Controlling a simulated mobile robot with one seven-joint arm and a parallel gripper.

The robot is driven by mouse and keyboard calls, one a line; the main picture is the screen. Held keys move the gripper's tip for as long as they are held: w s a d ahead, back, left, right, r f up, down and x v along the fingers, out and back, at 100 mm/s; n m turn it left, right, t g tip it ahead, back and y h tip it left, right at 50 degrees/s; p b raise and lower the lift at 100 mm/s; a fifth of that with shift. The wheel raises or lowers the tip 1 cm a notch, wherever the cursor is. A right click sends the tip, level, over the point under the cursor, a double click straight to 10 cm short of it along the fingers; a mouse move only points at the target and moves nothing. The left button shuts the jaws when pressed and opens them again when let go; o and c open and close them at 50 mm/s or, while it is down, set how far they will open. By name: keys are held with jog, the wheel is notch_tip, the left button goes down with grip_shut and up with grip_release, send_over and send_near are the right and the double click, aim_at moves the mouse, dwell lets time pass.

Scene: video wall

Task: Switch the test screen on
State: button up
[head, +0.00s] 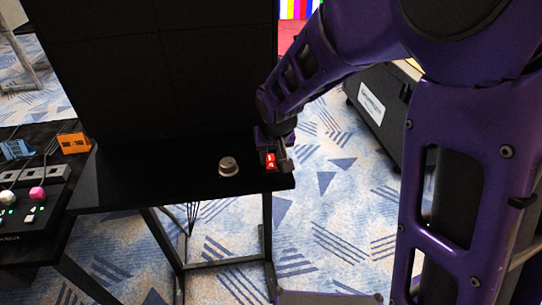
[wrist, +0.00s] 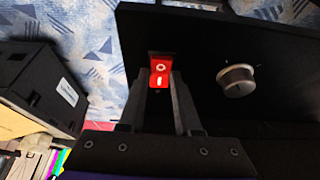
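A red rocker switch (head: 270,160) sits at the right end of a black shelf (head: 130,178), below a large dark screen (head: 170,75) with faint panel seams. In the wrist view the switch (wrist: 159,72) looks lit, with a white circle above a white bar. My gripper (head: 277,158) is right at the switch. In the wrist view its two fingers (wrist: 162,82) are slightly apart with nothing held, and the switch shows between and beyond their tips. I cannot tell whether a fingertip touches it. The dark screen shows no picture.
A grey knob (head: 229,167) stands on the shelf left of the switch; it also shows in the wrist view (wrist: 236,80). A control box (head: 28,207) with coloured knobs is at far left. A black case (head: 385,108) stands at right. Colour bars (head: 298,9) show behind.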

grip_shut()
jog(key=shift+w+r+g+p, duration=0.2)
jog(key=shift+r+g+p, duration=0.25)
jog(key=shift+p, duration=0.6)
jog(key=shift+w+a+f+g+h, duration=0.2)
jog(key=shift+f+g+h, duration=0.15)
jog(key=shift+g, duration=0.3)
jog(key=shift+w+g, duration=0.1)
jog(key=shift+g, duration=0.5)
jog(key=o, duration=0.7)
grip_release()
